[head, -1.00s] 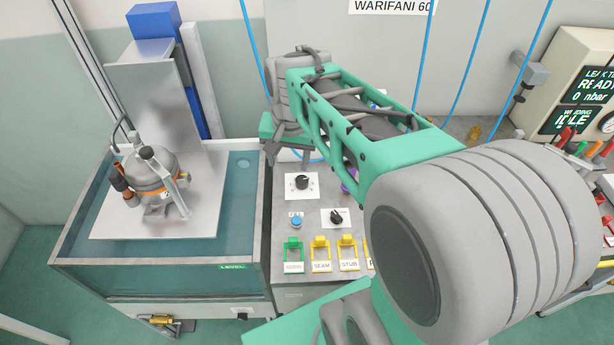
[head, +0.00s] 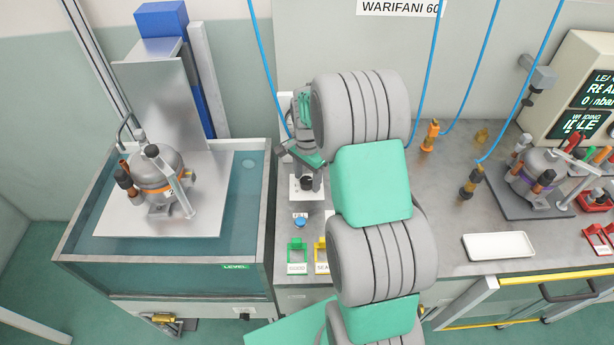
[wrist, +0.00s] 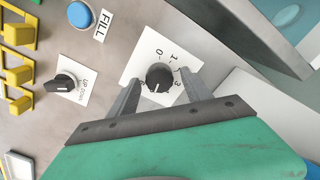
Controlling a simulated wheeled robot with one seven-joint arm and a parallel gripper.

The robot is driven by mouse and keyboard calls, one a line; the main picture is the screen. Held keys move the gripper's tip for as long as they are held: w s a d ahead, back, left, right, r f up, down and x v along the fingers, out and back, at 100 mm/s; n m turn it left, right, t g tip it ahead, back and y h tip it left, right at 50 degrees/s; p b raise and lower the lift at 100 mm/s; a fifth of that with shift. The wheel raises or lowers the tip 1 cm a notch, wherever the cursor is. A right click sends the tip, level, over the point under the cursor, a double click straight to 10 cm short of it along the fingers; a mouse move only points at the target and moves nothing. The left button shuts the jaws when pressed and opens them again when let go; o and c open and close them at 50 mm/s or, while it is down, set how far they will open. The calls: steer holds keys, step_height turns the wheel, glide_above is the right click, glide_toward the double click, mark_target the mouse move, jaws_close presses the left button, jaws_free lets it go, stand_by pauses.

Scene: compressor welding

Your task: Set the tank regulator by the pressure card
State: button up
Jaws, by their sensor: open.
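A black round knob (wrist: 158,78) sits on a white numbered dial plate (wrist: 140,52) in the wrist view; 0, 1 and 3 are readable on it. This looks like the regulator. My gripper (wrist: 159,80) is open, with one finger on each side of the knob; I cannot tell whether they touch it. In the head view the knob (head: 306,183) is partly hidden beneath my gripper. I cannot make out a pressure card in either view.
A blue FILL button (wrist: 80,15) and a black UP/DOWN switch (wrist: 62,84) are near the dial. The water tank (head: 80,240), with a grey compressor (head: 155,172) above it, stands left. A white tray (head: 498,246) lies on the right bench.

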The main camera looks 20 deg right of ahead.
steer(key=shift+c, duration=0.4)
jaws_close()
steer(key=shift+n, duration=0.3)
steer(key=n+b, duration=0.1)
steer(key=n, duration=0.2)
steer(key=shift+b, duration=0.4)
steer(key=shift+w+n+b, duration=0.1)
steer(key=shift+n+b, duration=0.4)
steer(key=shift+n, duration=1.6)
steer(key=shift+r, duration=0.1)
steer(key=shift+o, duration=0.4)
jaws_free()
